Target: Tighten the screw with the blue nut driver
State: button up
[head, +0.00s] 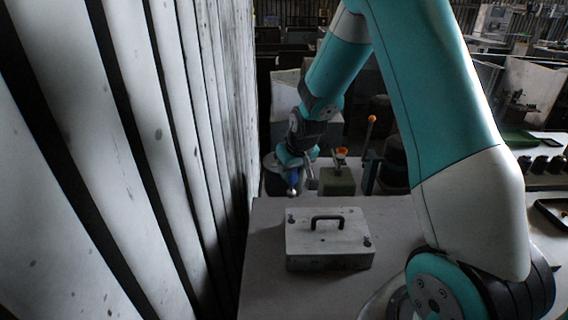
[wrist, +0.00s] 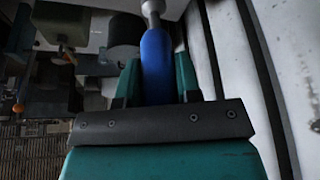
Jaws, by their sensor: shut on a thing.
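My gripper (head: 297,160) is shut on the blue nut driver (head: 292,177), beyond the far left edge of the bench. In the wrist view the driver's blue handle (wrist: 157,66) sits between the teal fingers, and its metal shaft runs out of the top of the picture. In the head view the driver points downward, with a bright metal end below. The pale blower housing (head: 328,262), a box with a black handle (head: 326,218) on its lid, stands on the bench, nearer than the driver and apart from it. Small dark screw heads (head: 367,242) show near the lid's corners; which one is meant cannot be told.
A pale slatted wall (head: 190,120) rises close on the left. Behind the bench stand a green block (head: 337,182) with an orange funnel-like top and a post with an orange knob (head: 372,119). The bench top (head: 265,285) around the housing is clear.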

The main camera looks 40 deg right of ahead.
aim_at(293, 183)
jog(key=shift+f+b, duration=2)
jog(key=shift+f, duration=0.8)
jog(key=shift+s, duration=0.1)
jog(key=shift+f+b, duration=0.3)
